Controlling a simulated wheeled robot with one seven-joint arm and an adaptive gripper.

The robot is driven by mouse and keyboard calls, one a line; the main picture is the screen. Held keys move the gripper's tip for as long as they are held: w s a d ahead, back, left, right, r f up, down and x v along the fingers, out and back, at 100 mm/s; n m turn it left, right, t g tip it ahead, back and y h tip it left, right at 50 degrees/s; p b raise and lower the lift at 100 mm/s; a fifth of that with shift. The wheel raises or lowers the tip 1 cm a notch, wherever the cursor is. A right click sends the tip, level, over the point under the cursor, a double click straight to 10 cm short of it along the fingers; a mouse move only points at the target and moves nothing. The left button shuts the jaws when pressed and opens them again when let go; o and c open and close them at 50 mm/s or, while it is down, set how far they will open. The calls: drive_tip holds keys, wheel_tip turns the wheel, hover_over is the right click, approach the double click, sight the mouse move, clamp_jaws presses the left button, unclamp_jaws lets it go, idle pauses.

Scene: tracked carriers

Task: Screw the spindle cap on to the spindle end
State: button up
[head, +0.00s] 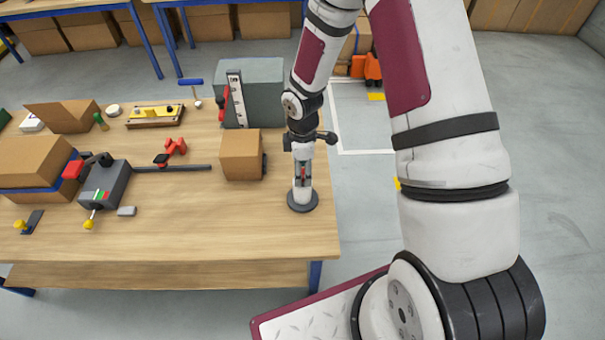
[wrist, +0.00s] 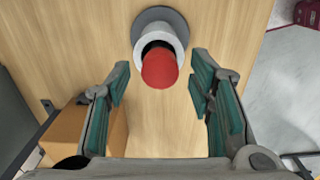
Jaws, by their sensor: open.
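A white upright post (head: 302,196) on a round dark grey base (head: 303,206) stands near the table's right edge. In the wrist view the post (wrist: 149,30) has a red rounded piece (wrist: 162,69) at its top, which looks like the spindle cap. A dark part shows between the red piece and the post's white rim; I cannot tell whether the cap is threaded on. My gripper (head: 302,172) is above the post, pointing down. In the wrist view its fingers (wrist: 160,77) are open, one on each side of the red piece, with gaps on both sides.
A cardboard box (head: 240,157) stands close to the left of the post. Behind are a grey block (head: 262,92) and a clamp-like tool (head: 236,98). A dark device (head: 106,187) with a long bar lies to the left. The table's front middle is clear.

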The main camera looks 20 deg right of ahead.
drive_tip(key=c, duration=1)
drive_tip(key=m, duration=0.3)
drive_tip(key=shift+m, duration=0.4)
drive_tip(key=shift+c, duration=0.2)
drive_tip(key=m+p, duration=0.1)
drive_tip(key=m, duration=0.2)
drive_tip(key=shift+m, duration=1.5)
drive_tip(key=shift+m, duration=0.7)
drive_tip(key=m, duration=0.8)
